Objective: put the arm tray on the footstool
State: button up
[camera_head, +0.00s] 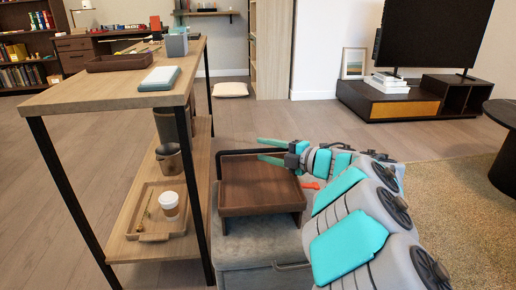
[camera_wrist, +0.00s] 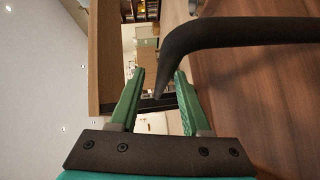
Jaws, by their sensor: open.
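The arm tray (camera_head: 258,190) is a dark brown wooden tray with short legs and a black bar handle (camera_head: 236,152) along its far side. It sits on a grey upholstered surface (camera_head: 240,250), which looks like the footstool, though its full shape is hidden. My gripper (camera_head: 267,150) is open at the handle, over the tray's far edge. In the wrist view, the black handle (camera_wrist: 215,35) comes in from the right and its bent end lies between my open green fingers (camera_wrist: 160,75). I cannot tell whether the fingers touch it.
A tall wooden console table (camera_head: 120,95) stands close on the left, with a shallow tray (camera_head: 124,63) and a teal-and-white box (camera_head: 160,78) on top. Its lower shelf holds a paper cup (camera_head: 169,203) and a metal pot (camera_head: 169,158). Open floor (camera_head: 300,120) lies beyond.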

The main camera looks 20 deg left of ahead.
jog(key=v, duration=0.8)
jog(key=shift+d+p, duration=0.3)
jog(key=shift+d, duration=0.05)
jog(key=shift+s+r, duration=0.1)
jog(key=shift+r, duration=0.05)
